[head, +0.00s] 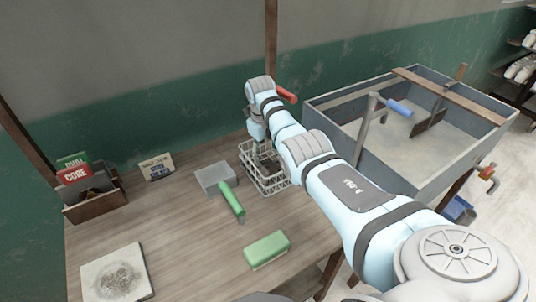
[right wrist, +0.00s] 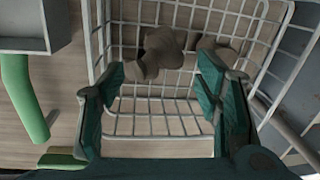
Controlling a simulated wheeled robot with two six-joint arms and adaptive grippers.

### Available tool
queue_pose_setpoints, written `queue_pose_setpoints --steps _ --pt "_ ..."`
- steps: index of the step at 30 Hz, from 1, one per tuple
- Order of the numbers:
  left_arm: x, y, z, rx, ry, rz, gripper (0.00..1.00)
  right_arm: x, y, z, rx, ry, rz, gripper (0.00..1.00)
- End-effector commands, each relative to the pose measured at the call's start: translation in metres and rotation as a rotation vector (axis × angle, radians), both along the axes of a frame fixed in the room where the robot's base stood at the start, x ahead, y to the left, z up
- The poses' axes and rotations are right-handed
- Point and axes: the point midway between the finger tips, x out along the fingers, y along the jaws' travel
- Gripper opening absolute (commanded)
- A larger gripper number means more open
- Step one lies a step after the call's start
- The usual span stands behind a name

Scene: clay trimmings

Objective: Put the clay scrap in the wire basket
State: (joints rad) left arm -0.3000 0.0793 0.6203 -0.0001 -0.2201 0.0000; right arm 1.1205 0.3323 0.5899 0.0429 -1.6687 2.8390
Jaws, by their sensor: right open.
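The white wire basket (head: 284,186) stands at the back right of the table, and it fills much of the right wrist view (right wrist: 158,125). My right gripper (head: 264,155) is down at the basket's opening. In the right wrist view its green fingers (right wrist: 163,78) are spread apart with a gap between them. The grey-brown clay scrap (right wrist: 162,48) shows inside the basket's outline, just beyond the fingertips and not clamped. Another grey-brown lump (right wrist: 218,47) lies to its right, partly behind the right finger. My left gripper is not in view.
A grey tray (head: 210,181), green-handled tool (head: 231,201) and green block (head: 266,249) lie left of and in front of the basket. A pale slab (head: 106,287), card (head: 157,166) and wooden box (head: 95,207) are farther left. A grey sink (head: 415,163) stands right.

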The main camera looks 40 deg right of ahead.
Motion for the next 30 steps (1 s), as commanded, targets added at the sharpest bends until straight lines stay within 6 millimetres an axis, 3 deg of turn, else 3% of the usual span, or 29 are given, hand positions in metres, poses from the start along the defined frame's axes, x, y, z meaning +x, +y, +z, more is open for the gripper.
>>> queue_pose_setpoints --steps 1,3,10,30 --pt "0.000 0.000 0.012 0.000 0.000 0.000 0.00 0.001 0.001 0.021 -0.001 -0.005 0.001 0.58" --pt "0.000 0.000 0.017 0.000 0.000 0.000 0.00 0.000 0.004 0.041 -0.001 -0.005 0.001 0.58" --pt "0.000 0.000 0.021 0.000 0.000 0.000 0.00 -0.002 0.010 0.089 -0.001 -0.003 0.000 0.58" --pt "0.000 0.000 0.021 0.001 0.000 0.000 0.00 -0.002 0.011 0.095 0.000 0.000 0.000 0.58"
